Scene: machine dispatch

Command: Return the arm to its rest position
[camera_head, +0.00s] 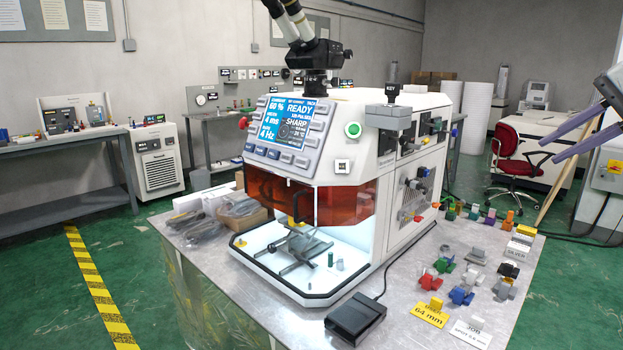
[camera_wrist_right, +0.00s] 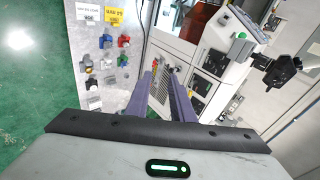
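My right gripper (camera_head: 549,151) is at the right edge of the head view, raised in the air to the right of the machine and above the table's level. Its two purple fingers are apart with nothing between them. The same gripper (camera_wrist_right: 161,72) shows in the right wrist view, with a clear gap between the fingers and the table and machine beyond. Most of the right arm is out of the picture. My left gripper and left arm are not in the head view.
A white machine (camera_head: 345,225) with a lit display and an orange window stands on a metal table (camera_head: 420,315). Small coloured parts and a yellow card (camera_head: 429,312) lie on the table's right side. A black pedal (camera_head: 355,318) sits in front. A red chair (camera_head: 512,150) stands behind.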

